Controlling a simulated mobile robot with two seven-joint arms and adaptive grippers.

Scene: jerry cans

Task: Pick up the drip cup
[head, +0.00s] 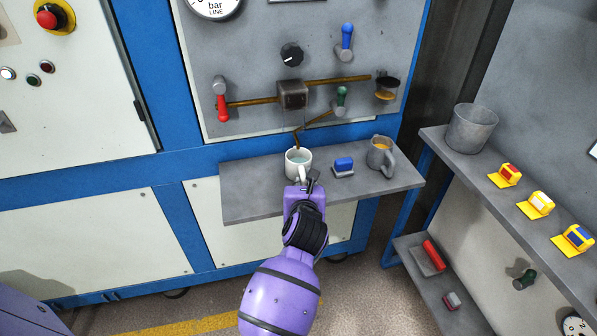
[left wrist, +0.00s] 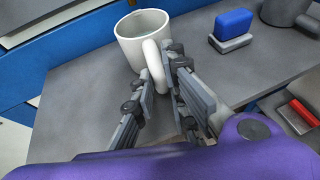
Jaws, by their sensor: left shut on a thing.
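The drip cup, a white mug (head: 298,161) with pale bluish liquid in it, is upright on the grey shelf below the brown spout. It also shows in the left wrist view (left wrist: 137,40), with its handle toward me. My left gripper (head: 304,183) comes from the front. In the left wrist view its fingers (left wrist: 162,80) are closed around the cup's handle. The cup looks to be at shelf height; whether its base touches the shelf is hard to tell. My right gripper is not in view.
On the grey shelf (head: 250,196), a blue-topped block (head: 344,167) and a grey mug (head: 380,153) stand to the right of the cup. Valve levers and brown pipes (head: 252,102) are above. A side shelf at right holds a grey bucket (head: 472,128) and several yellow items.

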